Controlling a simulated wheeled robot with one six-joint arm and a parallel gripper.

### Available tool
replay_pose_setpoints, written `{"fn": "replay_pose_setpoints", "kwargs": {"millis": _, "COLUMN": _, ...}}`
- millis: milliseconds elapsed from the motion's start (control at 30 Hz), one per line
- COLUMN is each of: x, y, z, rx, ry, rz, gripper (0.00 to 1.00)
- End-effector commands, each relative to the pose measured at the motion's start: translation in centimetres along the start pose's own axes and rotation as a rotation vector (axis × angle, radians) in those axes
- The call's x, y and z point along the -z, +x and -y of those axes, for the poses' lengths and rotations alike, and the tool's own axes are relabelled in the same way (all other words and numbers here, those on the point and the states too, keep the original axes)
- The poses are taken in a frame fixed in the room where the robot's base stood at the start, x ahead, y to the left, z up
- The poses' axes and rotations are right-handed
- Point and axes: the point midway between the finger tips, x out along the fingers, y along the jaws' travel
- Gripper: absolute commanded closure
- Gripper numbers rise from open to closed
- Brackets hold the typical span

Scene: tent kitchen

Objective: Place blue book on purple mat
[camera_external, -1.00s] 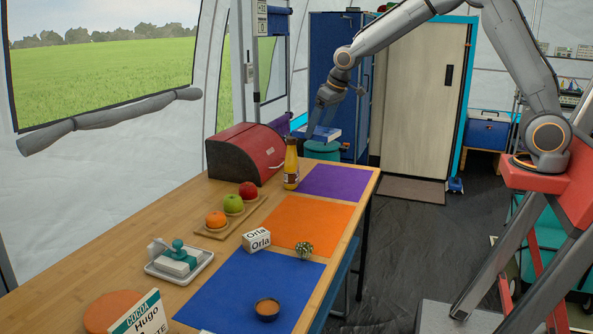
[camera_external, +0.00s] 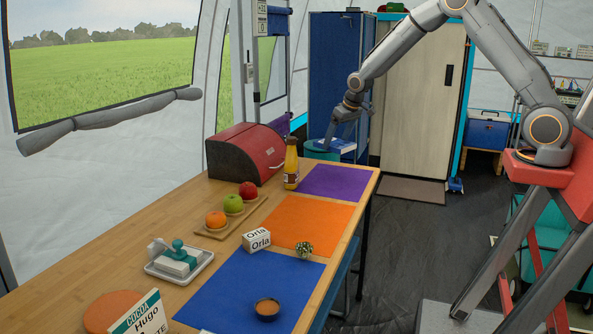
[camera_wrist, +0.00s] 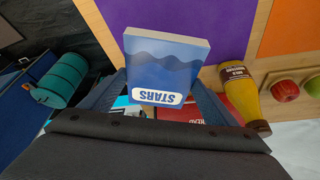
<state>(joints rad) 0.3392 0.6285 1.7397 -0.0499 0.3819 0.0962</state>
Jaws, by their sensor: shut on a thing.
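The blue book (camera_wrist: 165,68), with "STARS" on its cover, is held between the fingers of my gripper (camera_wrist: 160,98) in the wrist view. In the external view the book (camera_external: 336,146) hangs under my gripper (camera_external: 340,138), beyond the far end of the table and above the mat's height. The purple mat (camera_external: 335,183) lies flat and bare at the far right corner of the table. In the wrist view the mat (camera_wrist: 195,22) shows behind the book, which partly hides it.
A yellow-brown bottle (camera_external: 291,165) stands beside the mat's left edge, with a red bread bin (camera_external: 255,155) behind it. An orange mat (camera_external: 300,222) lies nearer. A teal cylinder (camera_wrist: 64,78) is left in the wrist view, off the table.

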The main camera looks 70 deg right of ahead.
Motion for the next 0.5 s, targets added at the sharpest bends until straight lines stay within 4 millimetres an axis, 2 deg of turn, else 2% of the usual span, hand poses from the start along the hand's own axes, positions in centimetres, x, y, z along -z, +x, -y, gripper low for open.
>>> {"fn": "replay_pose_setpoints", "kwargs": {"millis": 400, "x": -2.6, "y": 6.1, "z": 0.0, "rx": 0.0, "ry": -0.001, "rz": 0.002, "gripper": 0.45}}
{"fn": "replay_pose_setpoints", "kwargs": {"millis": 500, "x": -2.9, "y": 7.0, "z": 0.0, "rx": 0.0, "ry": 0.0, "rz": -0.001, "gripper": 0.45}}
